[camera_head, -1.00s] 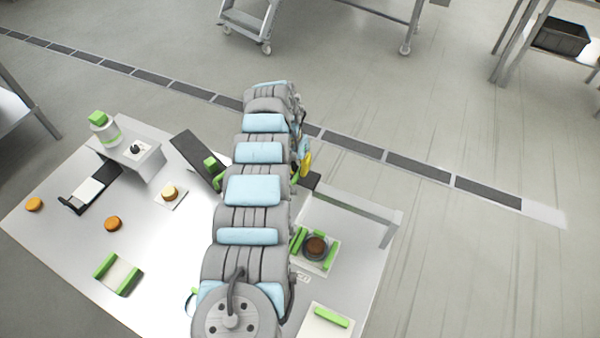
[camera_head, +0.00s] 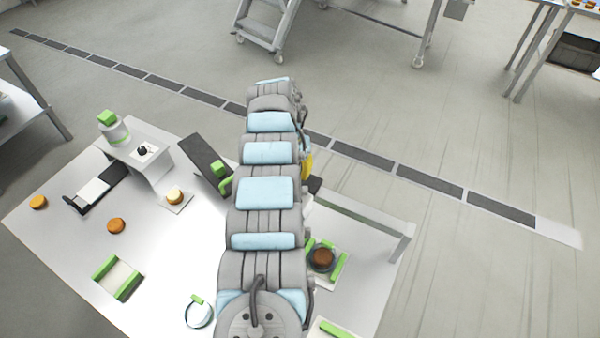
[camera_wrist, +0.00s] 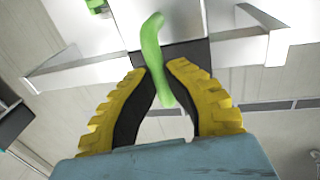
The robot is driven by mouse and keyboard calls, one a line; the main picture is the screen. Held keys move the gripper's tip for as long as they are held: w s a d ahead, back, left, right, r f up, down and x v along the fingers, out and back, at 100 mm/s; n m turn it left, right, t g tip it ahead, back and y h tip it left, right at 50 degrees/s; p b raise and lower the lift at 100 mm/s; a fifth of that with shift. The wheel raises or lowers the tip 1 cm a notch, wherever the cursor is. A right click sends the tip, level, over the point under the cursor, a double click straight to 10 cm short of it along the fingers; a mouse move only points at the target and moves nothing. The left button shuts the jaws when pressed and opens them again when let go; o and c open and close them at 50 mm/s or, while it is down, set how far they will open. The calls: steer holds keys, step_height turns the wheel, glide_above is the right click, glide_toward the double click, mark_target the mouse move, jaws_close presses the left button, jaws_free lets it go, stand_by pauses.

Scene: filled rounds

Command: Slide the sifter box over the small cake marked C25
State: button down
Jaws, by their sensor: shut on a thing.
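My gripper (camera_wrist: 160,88) is shut on a bent green handle (camera_wrist: 152,42) in the wrist view. A dark block (camera_wrist: 185,53) shows behind the handle, between white walls; I cannot tell whether it is the sifter box. In the head view my arm hides most of the gripper, and only a yellow finger (camera_head: 308,165) shows beside it. A dark brown cake (camera_head: 322,258) sits between green bars at right. A pale-topped small cake (camera_head: 175,195) sits on a white plate left of my arm. No C25 mark is readable.
A white rail (camera_head: 365,212) runs along the table's right back. Left of my arm are a dark slanted panel (camera_head: 205,160), a white stand (camera_head: 150,160), orange-brown rounds (camera_head: 116,226) and a green-edged tray (camera_head: 117,278). The white table (camera_head: 65,240) has bare room among them.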

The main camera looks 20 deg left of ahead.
steer(key=shift+f, duration=0.15)
steer(key=c, duration=1)
jaws_free()
steer(key=shift+d, duration=0.1)
steer(key=shift+c, duration=0.2)
steer(key=shift+r, duration=0.55)
step_height(320, 180, up, 9)
